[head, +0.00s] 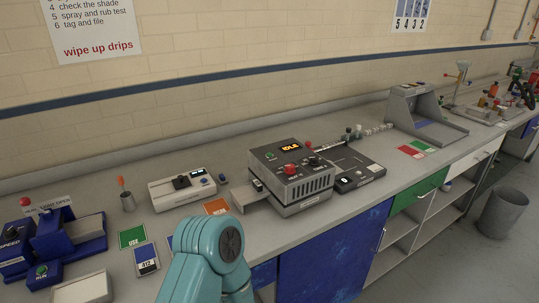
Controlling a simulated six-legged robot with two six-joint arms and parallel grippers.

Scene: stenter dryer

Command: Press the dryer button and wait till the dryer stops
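The dryer (300,203) is a grey and dark box on the bench in the middle of the head view. Its small display (290,148) glows orange and appears to read IDLE. A green button (269,156) sits at the left of its sloped top, and a red knob (291,169) sits nearer the front. A light tray (241,199) sticks out of its left side. A teal link of my arm rises at the bottom centre, in front of the bench and apart from the dryer. Neither gripper is in view.
Left of the dryer are a white instrument (182,188), an orange card (216,207), a green card (132,238) and a blue machine (70,236). A dark flat unit (350,178) adjoins its right side.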

